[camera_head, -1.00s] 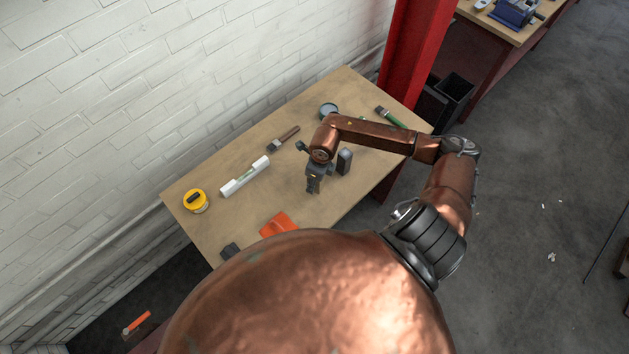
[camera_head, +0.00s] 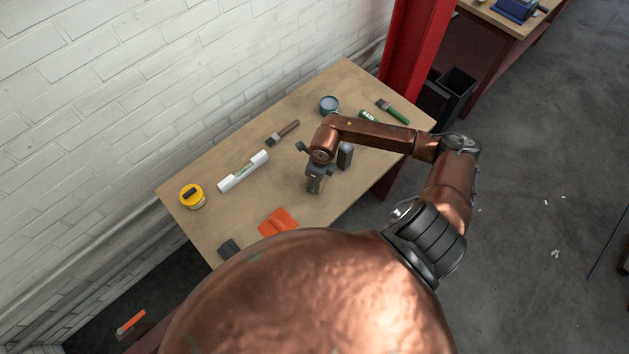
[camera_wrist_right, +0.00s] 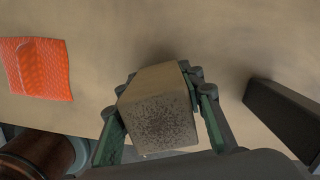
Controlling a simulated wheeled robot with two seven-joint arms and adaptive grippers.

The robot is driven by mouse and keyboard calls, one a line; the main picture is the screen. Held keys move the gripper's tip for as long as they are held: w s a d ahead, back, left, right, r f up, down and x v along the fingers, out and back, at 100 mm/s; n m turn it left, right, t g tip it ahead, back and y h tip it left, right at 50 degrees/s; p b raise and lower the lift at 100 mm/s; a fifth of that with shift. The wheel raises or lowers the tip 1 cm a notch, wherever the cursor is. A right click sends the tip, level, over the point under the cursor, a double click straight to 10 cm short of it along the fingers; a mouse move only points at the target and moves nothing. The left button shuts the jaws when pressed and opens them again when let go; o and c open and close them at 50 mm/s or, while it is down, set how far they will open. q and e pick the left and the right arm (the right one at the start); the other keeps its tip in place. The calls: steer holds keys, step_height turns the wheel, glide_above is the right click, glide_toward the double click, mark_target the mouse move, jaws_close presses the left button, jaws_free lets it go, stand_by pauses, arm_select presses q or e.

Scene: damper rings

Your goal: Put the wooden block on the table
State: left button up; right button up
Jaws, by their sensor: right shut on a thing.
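The wooden block (camera_wrist_right: 158,108) is a tan block with a speckled, darker near face. In the right wrist view it sits between the two green-and-grey fingers of my right gripper (camera_wrist_right: 160,112), which is shut on it. In the head view my right gripper (camera_head: 315,182) points down at the wooden table (camera_head: 265,190), near its right front edge, and the block is mostly hidden there. I cannot tell whether the block touches the tabletop. My left gripper is not in view.
A dark upright block (camera_head: 345,157) stands just right of the gripper; the right wrist view also shows it (camera_wrist_right: 285,118). An orange item (camera_head: 277,222) lies toward the front.

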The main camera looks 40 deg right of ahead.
steer(key=shift+f+b, duration=0.4)
steer(key=shift+f, duration=0.15)
steer(key=shift+f, duration=0.25)
steer(key=o, duration=1.3)
steer(key=shift+o, duration=0.2)
steer(key=r, duration=0.4)
steer(key=s+r, duration=0.1)
steer(key=r, duration=0.7)
steer(key=shift+s+d, duration=0.15)
steer(key=shift+d, duration=0.2)
jaws_close()
